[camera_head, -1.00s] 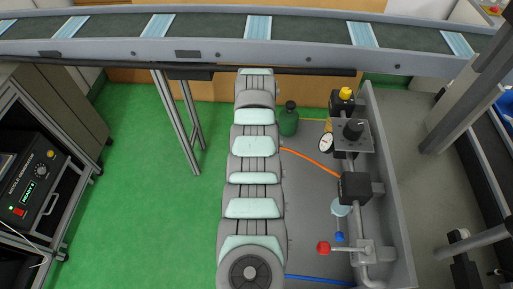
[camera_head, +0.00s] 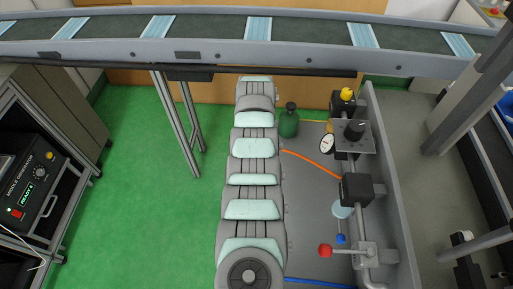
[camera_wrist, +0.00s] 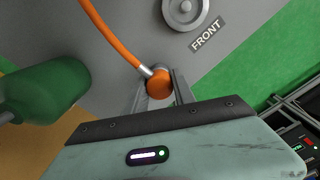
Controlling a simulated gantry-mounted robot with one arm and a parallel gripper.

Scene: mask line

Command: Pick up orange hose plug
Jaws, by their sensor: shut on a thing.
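The orange hose plug (camera_wrist: 160,84) is a round orange knob with a metal collar on the end of the orange hose (camera_wrist: 108,35). In the wrist view it sits between the two grey fingers of my gripper (camera_wrist: 162,92), which is shut on it. In the head view the orange hose (camera_head: 312,160) runs from the black block on the pipework to behind my arm. My arm hides the plug and my gripper there.
A green bottle (camera_head: 288,122) stands close to my arm; it also shows in the wrist view (camera_wrist: 45,92). Right of my arm are a gauge (camera_head: 327,144), a black valve block (camera_head: 356,189) and a red knob (camera_head: 325,250). The conveyor (camera_head: 220,45) crosses behind.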

